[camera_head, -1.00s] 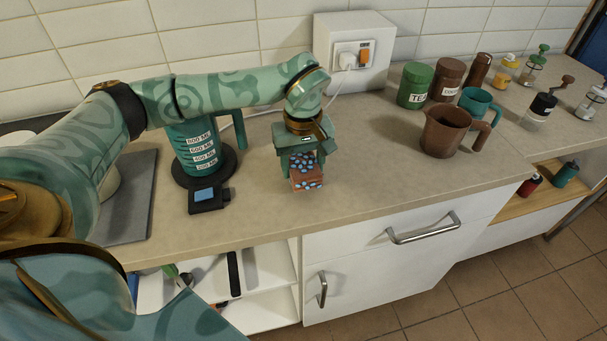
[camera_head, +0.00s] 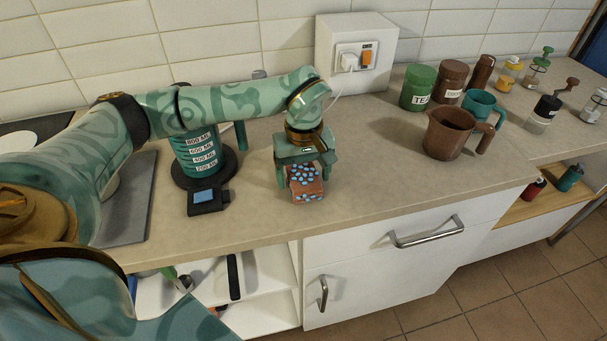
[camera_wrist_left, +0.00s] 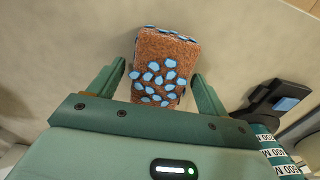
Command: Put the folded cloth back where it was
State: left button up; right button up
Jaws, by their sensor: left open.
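The folded cloth (camera_head: 306,182), brown with light blue spots, lies on the counter near its front edge. It also shows in the left wrist view (camera_wrist_left: 162,75) as a small thick bundle. My left gripper (camera_head: 304,178) points down over it and is open. In the left wrist view its fingers (camera_wrist_left: 159,72) stand on either side of the cloth's near part, with gaps on both sides. The cloth's far end reaches past the fingertips. My right gripper is not in view.
A teal measuring jug (camera_head: 197,152) on a dark round base, with a small blue-screened device (camera_head: 207,198), stands left of the gripper. A brown jug (camera_head: 447,136), a green canister (camera_head: 418,88) and several containers stand right. The counter right of the cloth is clear.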

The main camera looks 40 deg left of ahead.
aim_at(304, 175)
pick_arm(q)
notch_tip(304, 175, up, 12)
jog(key=p, duration=0.3)
jog(key=shift+f, duration=0.25)
